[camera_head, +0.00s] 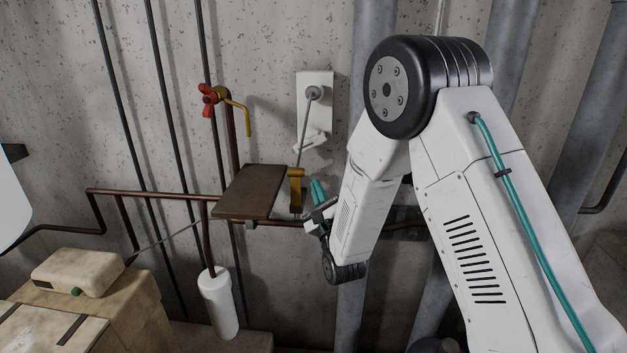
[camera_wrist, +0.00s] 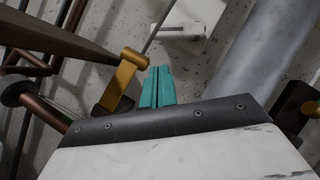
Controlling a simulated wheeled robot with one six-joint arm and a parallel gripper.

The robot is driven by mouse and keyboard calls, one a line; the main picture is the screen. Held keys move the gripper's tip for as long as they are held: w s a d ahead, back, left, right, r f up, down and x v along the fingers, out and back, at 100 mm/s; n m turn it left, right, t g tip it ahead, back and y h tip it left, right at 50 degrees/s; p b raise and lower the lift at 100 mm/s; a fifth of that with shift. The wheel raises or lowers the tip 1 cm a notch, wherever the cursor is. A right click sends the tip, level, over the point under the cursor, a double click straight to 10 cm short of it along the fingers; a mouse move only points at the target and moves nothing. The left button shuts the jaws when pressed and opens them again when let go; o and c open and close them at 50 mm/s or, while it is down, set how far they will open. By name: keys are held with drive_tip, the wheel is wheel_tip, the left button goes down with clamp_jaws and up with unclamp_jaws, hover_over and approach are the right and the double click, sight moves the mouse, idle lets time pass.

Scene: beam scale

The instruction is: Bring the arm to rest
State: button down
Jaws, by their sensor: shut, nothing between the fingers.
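My arm reaches in from the right in the head view and bends down toward the wall. My gripper (camera_head: 317,191) has teal fingers, which are pressed together with nothing between them. They also show in the wrist view (camera_wrist: 157,87), pointing up past the dark edge of the wrist. In the head view the fingers are just right of a yellow bracket (camera_head: 296,174) beside a flat brown plate (camera_head: 249,192). In the wrist view the yellow bracket (camera_wrist: 125,78) is close on the left of the fingers, with a narrow gap showing.
A white wall fixture (camera_head: 314,82) with a round knob and thin rod is above the gripper. A red-handled valve (camera_head: 209,99) is up left. A white cylinder (camera_head: 218,303) is below the plate. A beige box (camera_head: 79,272) is lower left. Thick grey pipes run behind my arm.

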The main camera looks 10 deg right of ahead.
drive_tip(key=shift+s+a+f, duration=0.1)
drive_tip(key=shift+s, duration=0.1)
